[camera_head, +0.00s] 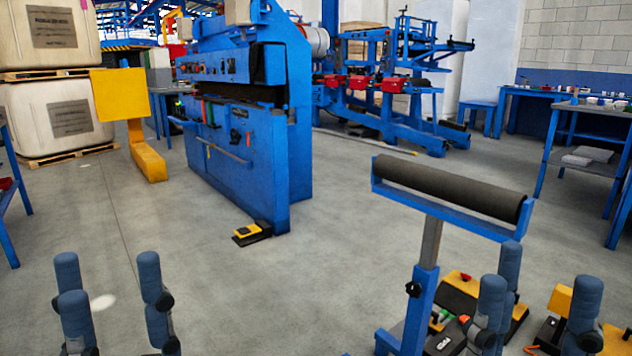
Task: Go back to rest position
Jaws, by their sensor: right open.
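My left gripper (112,298) is at the bottom left of the head view. Its blue-grey fingers point up and stand wide apart, with bare floor showing between them. My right gripper (538,300) is at the bottom right, also with its fingers up and apart. Nothing is held between the fingers of either gripper. The lower parts of both grippers are cut off by the bottom edge of the view.
A blue roller stand (425,285) stands just left of my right gripper. Yellow-and-black items (466,290) lie behind that gripper. A blue machine (240,150) stands further back, with a foot pedal (250,233) before it. The middle floor (270,300) is clear.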

